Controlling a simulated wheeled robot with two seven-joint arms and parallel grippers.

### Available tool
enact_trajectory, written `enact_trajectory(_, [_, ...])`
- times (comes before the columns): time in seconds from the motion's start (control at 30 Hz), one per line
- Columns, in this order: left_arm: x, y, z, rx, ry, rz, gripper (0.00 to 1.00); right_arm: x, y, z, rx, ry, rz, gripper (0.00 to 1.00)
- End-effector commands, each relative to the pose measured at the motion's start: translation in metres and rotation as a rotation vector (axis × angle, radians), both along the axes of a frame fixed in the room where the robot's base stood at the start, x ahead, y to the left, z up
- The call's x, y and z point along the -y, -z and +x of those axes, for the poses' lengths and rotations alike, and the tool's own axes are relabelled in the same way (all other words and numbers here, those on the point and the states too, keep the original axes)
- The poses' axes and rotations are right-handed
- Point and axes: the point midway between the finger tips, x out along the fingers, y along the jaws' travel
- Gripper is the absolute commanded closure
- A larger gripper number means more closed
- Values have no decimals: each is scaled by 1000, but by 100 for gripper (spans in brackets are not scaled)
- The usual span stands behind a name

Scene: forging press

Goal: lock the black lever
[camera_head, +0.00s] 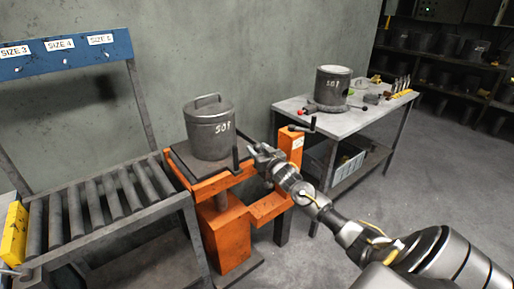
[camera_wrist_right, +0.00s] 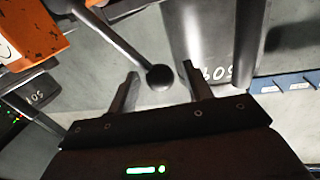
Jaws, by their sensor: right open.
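A black lever (camera_wrist_right: 122,40) with a round ball knob shows in the right wrist view. Its knob lies between the fingertips of my right gripper (camera_wrist_right: 160,72), with a gap visible on both sides. In the head view, my right gripper (camera_head: 254,151) is open at the right edge of the orange press stand (camera_head: 229,232), beside a dark upright rod (camera_head: 236,159). The gripper hides most of the lever there. My left gripper is not in view.
An orange post (camera_head: 290,148) with a dark handle (camera_head: 312,124) stands right of the gripper. A roller conveyor (camera_head: 95,210) is at left. A grey table (camera_head: 330,121) with another pot (camera_head: 332,88) is behind.

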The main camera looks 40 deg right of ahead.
Motion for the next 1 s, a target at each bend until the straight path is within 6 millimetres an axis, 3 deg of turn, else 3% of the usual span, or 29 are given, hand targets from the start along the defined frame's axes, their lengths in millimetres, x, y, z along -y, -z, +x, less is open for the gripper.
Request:
enact_trajectory(0.17, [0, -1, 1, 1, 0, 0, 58, 2, 0, 12, 0, -1, 0, 50])
enact_trajectory(0.47, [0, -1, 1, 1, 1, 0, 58, 2, 0, 13, -1, -1, -1, 51])
enact_trajectory(0.83, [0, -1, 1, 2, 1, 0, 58, 2, 0, 13, -1, -1, -1, 99])
enact_trajectory(1.0, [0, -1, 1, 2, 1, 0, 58, 2, 0, 14, -1, -2, 1, 100])
